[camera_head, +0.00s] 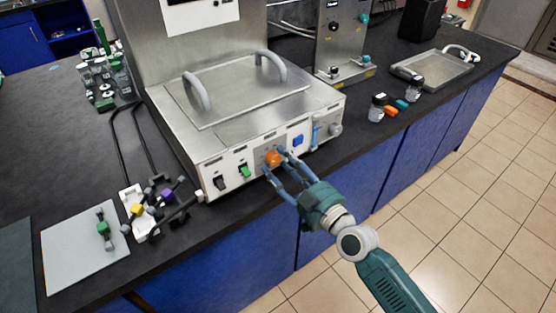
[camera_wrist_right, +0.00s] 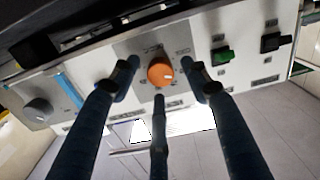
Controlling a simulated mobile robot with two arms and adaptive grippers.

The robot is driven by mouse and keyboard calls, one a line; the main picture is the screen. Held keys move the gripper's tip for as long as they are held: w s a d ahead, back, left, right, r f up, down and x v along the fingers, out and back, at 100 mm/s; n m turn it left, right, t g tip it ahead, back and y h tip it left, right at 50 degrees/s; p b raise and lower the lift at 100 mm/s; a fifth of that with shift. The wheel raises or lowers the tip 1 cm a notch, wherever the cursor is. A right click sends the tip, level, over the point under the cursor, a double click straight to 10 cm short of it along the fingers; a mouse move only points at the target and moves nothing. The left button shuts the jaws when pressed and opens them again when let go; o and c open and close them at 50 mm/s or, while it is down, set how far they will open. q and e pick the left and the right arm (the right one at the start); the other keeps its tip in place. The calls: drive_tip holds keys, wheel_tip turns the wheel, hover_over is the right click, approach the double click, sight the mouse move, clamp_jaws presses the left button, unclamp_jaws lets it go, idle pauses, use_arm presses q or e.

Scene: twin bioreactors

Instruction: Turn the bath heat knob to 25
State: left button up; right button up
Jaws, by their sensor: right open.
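The bath heat knob is an orange round knob (camera_head: 272,158) on the front panel of the steel bath (camera_head: 240,100). In the right wrist view the orange knob (camera_wrist_right: 160,72) shows a white pointer mark; the dial print around it is too small to read. My right gripper (camera_head: 276,166) is at the front panel with its fingers spread around the knob. In the right wrist view the open fingers (camera_wrist_right: 160,78) stand left, right and below the knob, with visible gaps to it. My left gripper is not in view.
Small bottles (camera_head: 377,108) and a metal tray (camera_head: 440,68) stand at right. A grey mat (camera_head: 75,255) lies at left.

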drive_tip(key=shift+w+a, duration=0.45)
drive_tip(key=shift+w, duration=0.15)
drive_tip(key=c, duration=1.2)
drive_tip(key=shift+o, duration=0.2)
drive_tip(key=shift+m, duration=0.4)
drive_tip(key=m, duration=0.3)
drive_tip(key=shift+m, duration=2.4)
